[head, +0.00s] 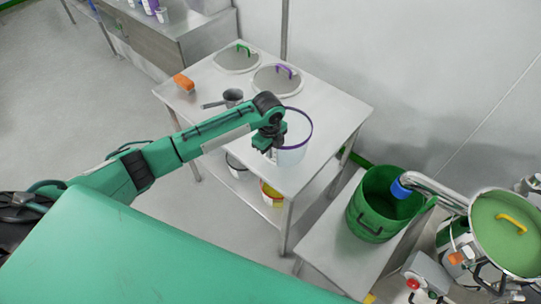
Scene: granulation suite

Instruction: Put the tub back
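A translucent whitish tub (293,153) with a purple rim stands at the front right part of the steel table (335,108). My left gripper (268,146) points down at the tub's left side and covers part of its wall and rim. Its fingers are small and dark here, so I cannot tell whether they touch the tub or are closed on it. Two round grey lids lie at the back of the table, one with a green handle (243,50) and one with a purple handle (284,70). My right gripper is out of view.
A grey scoop (232,96) and an orange block (184,82) lie on the table's left side. More tubs (271,194) stand on its lower shelf. A green bin (365,215) stands on a lower bench at right, beside a pipe and a green-topped vessel (505,235).

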